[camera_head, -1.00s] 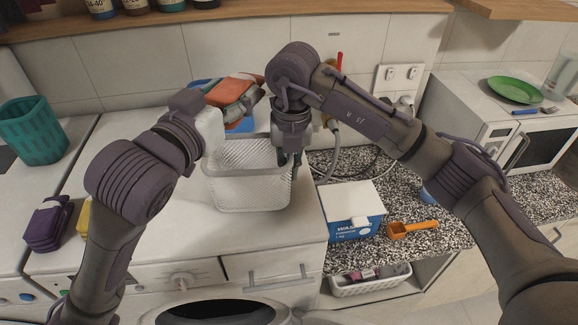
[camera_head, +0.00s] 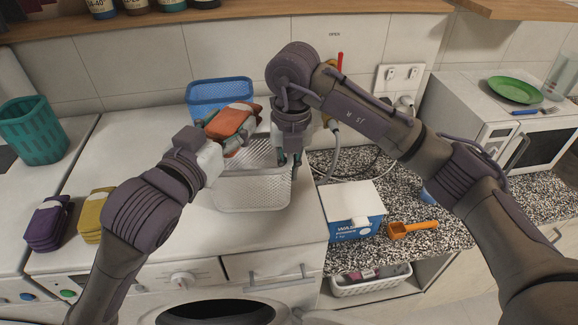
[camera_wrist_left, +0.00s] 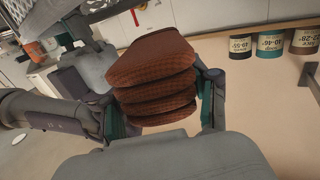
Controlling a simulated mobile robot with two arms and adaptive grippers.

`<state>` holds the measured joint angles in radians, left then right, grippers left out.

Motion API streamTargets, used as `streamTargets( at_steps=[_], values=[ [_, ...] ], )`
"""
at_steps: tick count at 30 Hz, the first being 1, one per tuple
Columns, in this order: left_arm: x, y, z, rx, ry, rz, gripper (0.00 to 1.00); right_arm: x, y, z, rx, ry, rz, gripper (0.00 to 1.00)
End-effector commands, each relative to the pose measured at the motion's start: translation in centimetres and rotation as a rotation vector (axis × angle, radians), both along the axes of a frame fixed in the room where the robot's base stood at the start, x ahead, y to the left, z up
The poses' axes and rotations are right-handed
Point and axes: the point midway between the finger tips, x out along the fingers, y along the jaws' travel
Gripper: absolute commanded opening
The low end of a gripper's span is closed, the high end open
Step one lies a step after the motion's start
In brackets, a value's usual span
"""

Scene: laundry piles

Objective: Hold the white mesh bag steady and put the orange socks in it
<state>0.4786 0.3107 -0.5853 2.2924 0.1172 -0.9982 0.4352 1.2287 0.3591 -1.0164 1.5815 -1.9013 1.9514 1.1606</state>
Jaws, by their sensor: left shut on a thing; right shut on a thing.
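The orange socks (camera_head: 233,120) are a folded stack, held in my left gripper (camera_head: 226,134) above the back left part of the white mesh bag. In the left wrist view the socks (camera_wrist_left: 152,78) sit between both fingers of the left gripper (camera_wrist_left: 162,115). The white mesh bag (camera_head: 252,190) looks like an open-topped, basket-shaped container standing on the white machine top. My right gripper (camera_head: 289,158) points down at the bag's right rim and is shut on it. The bag's back left rim is hidden behind my left gripper and the socks.
A blue basket (camera_head: 219,92) stands behind the bag. Purple folded socks (camera_head: 47,224) and yellow folded socks (camera_head: 95,217) lie at the left. A teal bin (camera_head: 33,130) stands at far left. A blue and white box (camera_head: 352,210) and orange scoop (camera_head: 412,229) are on the right counter.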

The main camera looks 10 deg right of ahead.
Motion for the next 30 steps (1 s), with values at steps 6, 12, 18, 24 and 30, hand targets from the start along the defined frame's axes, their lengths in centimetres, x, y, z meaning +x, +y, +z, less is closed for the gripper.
streamTargets(
  at_steps=[6,12,18,24,30],
  values=[
    [0.0,0.0,0.0,0.0,0.0,0.0,0.81,0.0,0.0,0.0,0.0,0.0,0.0,0.0],
    [0.0,0.0,0.0,0.0,0.0,0.0,0.89,0.0,0.0,0.0,0.0,0.0,0.0,0.0],
    [0.0,0.0,0.2,0.0,-0.001,0.001,0.89,0.0,0.0,0.0,0.0,0.0,0.0,0.0],
    [0.0,0.0,3.1,-0.003,-0.007,0.0,0.89,0.0,0.0,0.0,0.0,0.0,0.0,0.0],
    [0.1,0.0,7.0,-0.002,-0.006,0.001,0.89,0.0,0.0,0.0,0.0,0.0,0.0,0.0]
  ],
)
